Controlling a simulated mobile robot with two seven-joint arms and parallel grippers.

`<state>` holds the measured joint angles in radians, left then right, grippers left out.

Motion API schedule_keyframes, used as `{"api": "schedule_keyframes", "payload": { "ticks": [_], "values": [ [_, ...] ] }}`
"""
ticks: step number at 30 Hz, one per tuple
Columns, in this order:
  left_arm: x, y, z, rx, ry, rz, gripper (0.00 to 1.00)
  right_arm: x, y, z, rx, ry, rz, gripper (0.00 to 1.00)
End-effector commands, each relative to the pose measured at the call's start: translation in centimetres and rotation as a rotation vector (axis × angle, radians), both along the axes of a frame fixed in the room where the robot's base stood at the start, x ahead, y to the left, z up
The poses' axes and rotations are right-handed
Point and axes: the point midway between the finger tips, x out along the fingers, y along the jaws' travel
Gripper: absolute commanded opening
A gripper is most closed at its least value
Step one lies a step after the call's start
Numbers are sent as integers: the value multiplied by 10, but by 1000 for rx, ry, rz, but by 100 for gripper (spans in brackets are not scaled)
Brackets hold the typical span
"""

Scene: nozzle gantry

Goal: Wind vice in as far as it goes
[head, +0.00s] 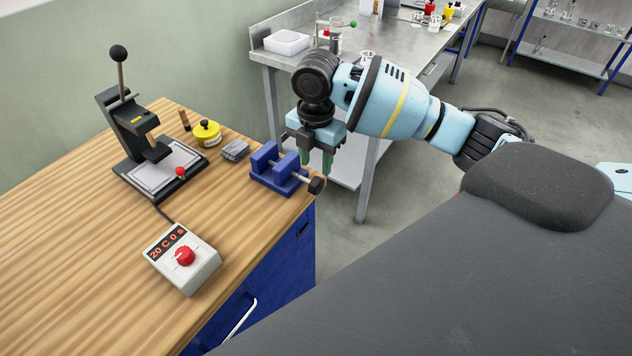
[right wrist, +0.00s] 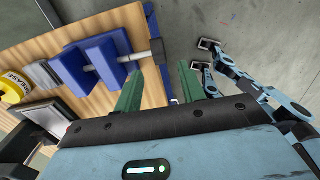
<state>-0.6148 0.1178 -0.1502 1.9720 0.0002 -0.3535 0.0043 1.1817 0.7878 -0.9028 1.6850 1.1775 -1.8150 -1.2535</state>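The blue vice (head: 269,184) sits at the right edge of the wooden bench, and it also shows in the right wrist view (right wrist: 106,62). Its jaws stand apart, with a bare gap between them. A grey screw runs out of its right side to a black knob (head: 317,185), which overhangs the bench edge; the knob also shows in the right wrist view (right wrist: 157,52). My right gripper (head: 317,162) points down above the knob. Its green fingers are spread, with nothing between them, and they show in the right wrist view (right wrist: 160,75). My left gripper is in neither view.
A grey block (head: 235,150), a yellow grease tin (head: 206,133) and a black lever press (head: 140,130) stand left of the vice. A control box with a red knob (head: 184,256) is nearer. A steel table (head: 385,45) stands behind. Right of the bench is open floor.

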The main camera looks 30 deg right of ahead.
Motion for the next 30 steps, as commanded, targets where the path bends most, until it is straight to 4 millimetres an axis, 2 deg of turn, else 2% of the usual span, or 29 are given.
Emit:
{"api": "schedule_keyframes", "payload": {
  "ticks": [8, 21, 30],
  "values": [
    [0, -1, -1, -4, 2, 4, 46, 0, -1, -4, 0, 3, 3, 40],
    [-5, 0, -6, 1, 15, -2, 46, 0, -1, -64, -1, 3, 1, 40],
    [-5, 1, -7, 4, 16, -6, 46, 1, -1, -77, -1, -3, 2, 40]
  ]
}}
